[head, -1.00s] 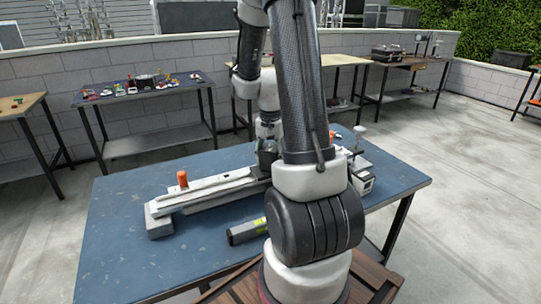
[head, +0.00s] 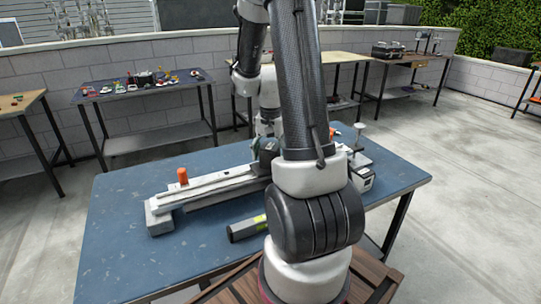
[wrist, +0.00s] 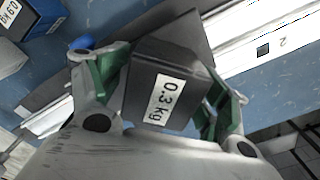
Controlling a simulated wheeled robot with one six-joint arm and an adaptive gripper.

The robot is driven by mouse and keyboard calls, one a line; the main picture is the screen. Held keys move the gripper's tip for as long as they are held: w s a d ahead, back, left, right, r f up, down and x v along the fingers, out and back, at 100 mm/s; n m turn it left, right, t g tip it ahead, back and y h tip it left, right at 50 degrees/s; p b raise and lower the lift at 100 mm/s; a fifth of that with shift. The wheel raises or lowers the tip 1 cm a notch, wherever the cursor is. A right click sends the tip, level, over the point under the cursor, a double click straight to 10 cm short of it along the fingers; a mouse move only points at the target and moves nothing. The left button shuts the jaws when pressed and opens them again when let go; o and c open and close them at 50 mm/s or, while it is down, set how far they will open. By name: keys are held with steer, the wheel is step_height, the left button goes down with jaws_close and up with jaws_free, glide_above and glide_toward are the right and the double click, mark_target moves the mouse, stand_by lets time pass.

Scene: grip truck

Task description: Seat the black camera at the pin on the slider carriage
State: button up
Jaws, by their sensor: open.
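The black camera (wrist: 165,85), a dark block with a white "0.3 kg" label, sits between the fingers of my gripper (wrist: 166,80) in the wrist view. The jaws with green inner pads are open around it. The long pale slider (head: 205,190) lies on the blue table in the head view, with its right part behind my arm. In the head view my gripper (head: 266,148) is at the slider's far right part, mostly hidden by my arm. The pin and the camera's underside are hidden, so I cannot tell whether the camera is on the pin.
A blue box labelled "0.9 kg" (wrist: 30,22) is at the top left of the wrist view. An orange knob (head: 183,176) stands by the slider. A grey device with a yellow-green mark (head: 246,228) lies in front. The blue table's (head: 115,250) left front is clear.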

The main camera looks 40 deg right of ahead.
step_height(320, 180, up, 12)
steer(key=shift+r, duration=0.1)
stand_by(0.4)
steer(key=shift+s, duration=0.1)
stand_by(0.5)
